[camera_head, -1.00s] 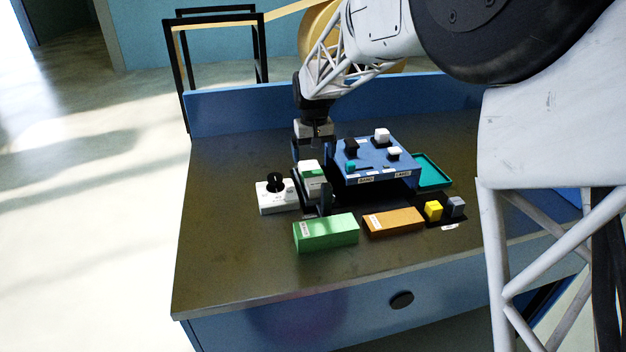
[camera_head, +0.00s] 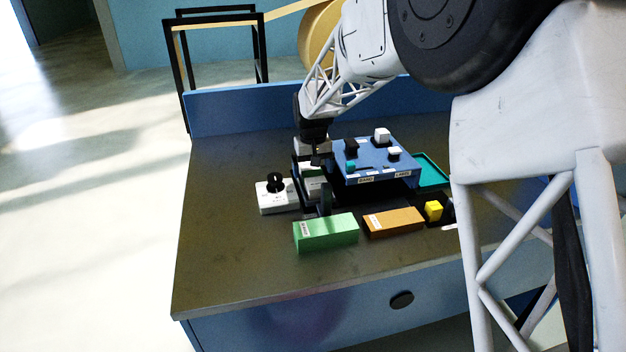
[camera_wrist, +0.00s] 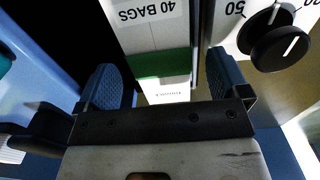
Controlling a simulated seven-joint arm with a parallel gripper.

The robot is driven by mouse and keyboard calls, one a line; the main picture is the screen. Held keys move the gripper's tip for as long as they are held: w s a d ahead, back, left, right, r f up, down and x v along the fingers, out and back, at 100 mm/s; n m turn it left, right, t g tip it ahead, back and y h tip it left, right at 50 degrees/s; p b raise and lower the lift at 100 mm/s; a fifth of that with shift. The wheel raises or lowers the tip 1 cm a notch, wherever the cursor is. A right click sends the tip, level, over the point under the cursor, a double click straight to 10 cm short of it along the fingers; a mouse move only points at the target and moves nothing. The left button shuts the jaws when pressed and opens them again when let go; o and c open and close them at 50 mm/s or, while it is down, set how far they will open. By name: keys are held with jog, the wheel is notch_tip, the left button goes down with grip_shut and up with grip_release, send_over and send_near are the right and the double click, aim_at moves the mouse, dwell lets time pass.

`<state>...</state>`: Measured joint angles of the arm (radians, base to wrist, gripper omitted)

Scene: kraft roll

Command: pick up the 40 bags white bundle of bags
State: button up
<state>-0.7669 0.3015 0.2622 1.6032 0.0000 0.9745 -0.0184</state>
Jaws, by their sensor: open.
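The white bundle of bags (camera_head: 313,188) stands on the dark table, partly hidden by my gripper in the head view. In the wrist view the bundle (camera_wrist: 150,35) shows a "40 BAGS" label and a green band (camera_wrist: 162,66). My gripper (camera_head: 315,172) is low over the bundle. In the wrist view its open fingers (camera_wrist: 165,82) lie one on each side of the bundle, with a visible gap at the left finger.
A white box with a black knob (camera_head: 275,196) stands close at the left. A blue panel box (camera_head: 372,172) is close at the right, with a teal tray (camera_head: 432,172) beyond. A green block (camera_head: 326,232), orange block (camera_head: 393,222) and yellow cube (camera_head: 433,210) sit in front.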

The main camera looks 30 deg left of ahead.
aim_at(313, 173)
jog(key=shift+f, duration=0.7)
jog(key=shift+c, duration=0.2)
jog(key=c, duration=1)
jog(key=shift+r, duration=0.1)
jog(key=shift+c, duration=0.2)
notch_tip(313, 173, up, 10)
dwell(0.3)
